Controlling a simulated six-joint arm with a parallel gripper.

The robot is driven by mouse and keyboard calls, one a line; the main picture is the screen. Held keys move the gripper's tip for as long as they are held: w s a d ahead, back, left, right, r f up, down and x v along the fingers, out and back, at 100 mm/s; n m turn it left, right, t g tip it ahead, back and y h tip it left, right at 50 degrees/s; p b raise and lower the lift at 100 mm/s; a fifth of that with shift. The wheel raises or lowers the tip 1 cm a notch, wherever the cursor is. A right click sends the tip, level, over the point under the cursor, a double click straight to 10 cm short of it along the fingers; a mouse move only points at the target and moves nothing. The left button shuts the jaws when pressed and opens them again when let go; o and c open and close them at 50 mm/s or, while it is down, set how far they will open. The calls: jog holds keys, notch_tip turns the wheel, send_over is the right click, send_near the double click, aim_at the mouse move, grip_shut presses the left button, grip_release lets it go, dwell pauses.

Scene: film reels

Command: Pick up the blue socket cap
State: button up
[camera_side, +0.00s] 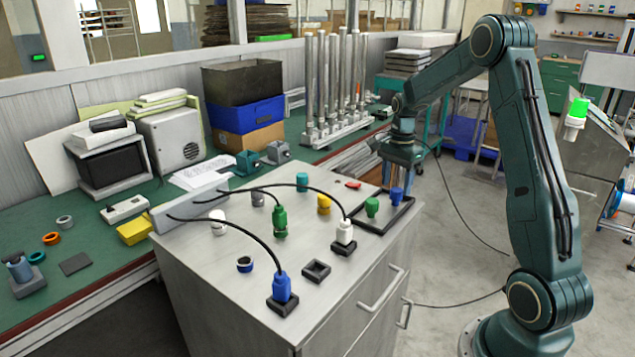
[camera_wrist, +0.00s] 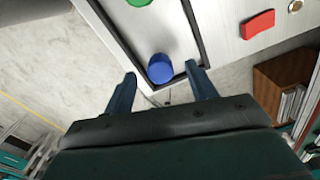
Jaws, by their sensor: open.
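The blue socket cap (camera_side: 397,196) is a small upright cylinder in a dark-rimmed tray (camera_side: 399,217) at the right back corner of the metal cabinet top. In the wrist view the blue cap (camera_wrist: 160,68) shows just beyond and between the spread fingers, near the tray's corner. My gripper (camera_side: 397,178) is above the cap, pointing down. Its fingers (camera_wrist: 161,85) are apart with nothing held between them. I cannot tell the exact height gap.
A green cap (camera_side: 372,206) stands in the same tray beside the blue one. A red piece (camera_wrist: 258,23) lies outside the tray. White (camera_side: 344,232), green (camera_side: 280,222) and blue (camera_side: 282,287) cabled plugs stand on the cabinet. An empty dark socket (camera_side: 316,270) sits near its front.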

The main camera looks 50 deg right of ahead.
aim_at(396, 190)
jog(key=shift+d+f, duration=0.1)
jog(key=shift+f, duration=1.6)
jog(key=c, duration=1.1)
jog(key=shift+o, duration=0.2)
jog(key=shift+r, duration=0.1)
notch_tip(396, 190, up, 20)
